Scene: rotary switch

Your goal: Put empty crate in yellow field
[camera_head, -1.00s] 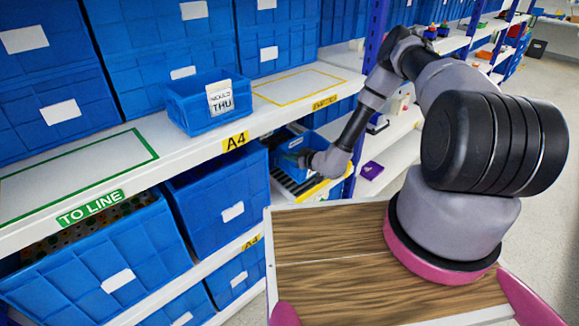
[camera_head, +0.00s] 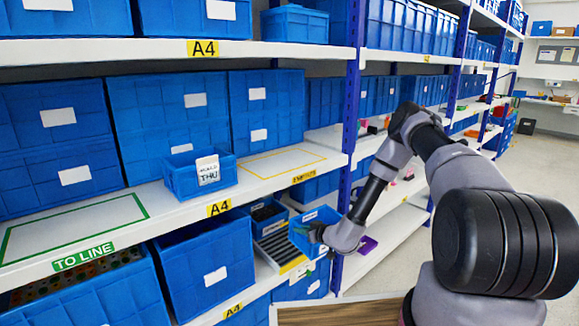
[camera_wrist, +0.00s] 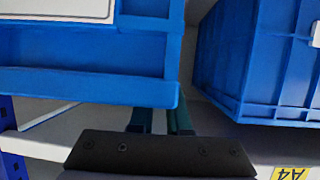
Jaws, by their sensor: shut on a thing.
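A small blue crate (camera_head: 315,217) is tilted in my gripper in front of the lower shelf bay, below the yellow field. It fills the upper left of the wrist view (camera_wrist: 90,95). My gripper (camera_head: 316,234) is shut on its wall; its teal fingers (camera_wrist: 160,122) show at the crate's edge in the wrist view. What shows of the crate's inside looks bare. The yellow field (camera_head: 285,163) is a yellow outline on the white middle shelf, above the EMPTIES label (camera_head: 304,177). Nothing stands in it.
A blue crate labelled THU (camera_head: 182,180) stands left of the yellow field. A green-outlined field (camera_head: 75,222) lies farther left. A blue shelf post (camera_head: 352,110) stands right of the yellow field. Another dark-filled crate (camera_head: 266,216) sits in the bay below.

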